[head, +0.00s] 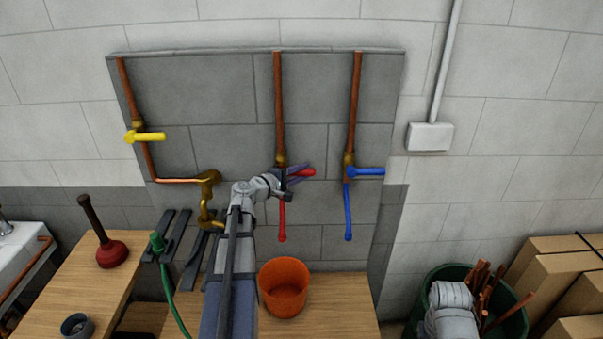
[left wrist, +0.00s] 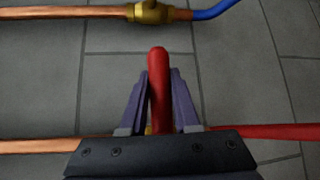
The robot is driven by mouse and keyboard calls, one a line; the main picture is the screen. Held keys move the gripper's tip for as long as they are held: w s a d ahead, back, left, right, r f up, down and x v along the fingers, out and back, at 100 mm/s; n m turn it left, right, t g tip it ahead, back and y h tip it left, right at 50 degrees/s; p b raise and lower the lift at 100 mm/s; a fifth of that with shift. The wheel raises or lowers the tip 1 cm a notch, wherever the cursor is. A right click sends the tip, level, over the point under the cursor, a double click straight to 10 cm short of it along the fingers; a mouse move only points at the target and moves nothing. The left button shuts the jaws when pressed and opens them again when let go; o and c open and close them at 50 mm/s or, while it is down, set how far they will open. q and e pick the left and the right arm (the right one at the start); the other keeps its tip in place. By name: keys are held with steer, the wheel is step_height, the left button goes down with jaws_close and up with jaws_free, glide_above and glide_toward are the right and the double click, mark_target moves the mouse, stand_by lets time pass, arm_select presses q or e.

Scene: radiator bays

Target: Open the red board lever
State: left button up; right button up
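The red board lever (head: 308,172) sticks out to the right from a brass valve on the middle copper pipe, across the pipe's line. A red pipe (head: 282,222) hangs below that valve. My left gripper (head: 300,173) is at the lever, with its purple fingers above and below it. In the left wrist view the red lever (left wrist: 158,85) lies between the two fingers (left wrist: 159,100), which sit close against its sides; its end passes beyond the fingertips. The valve body is mostly hidden behind my gripper. My right gripper is not in view.
A blue lever (head: 370,171) is on the right pipe, close by. A yellow lever (head: 150,137) is on the left pipe. An orange bucket (head: 284,289) stands on the bench below. A plunger (head: 112,253) and a green hose (head: 170,295) are at the left.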

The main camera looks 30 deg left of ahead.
arm_select(q)
jaws_close()
stand_by(0.9)
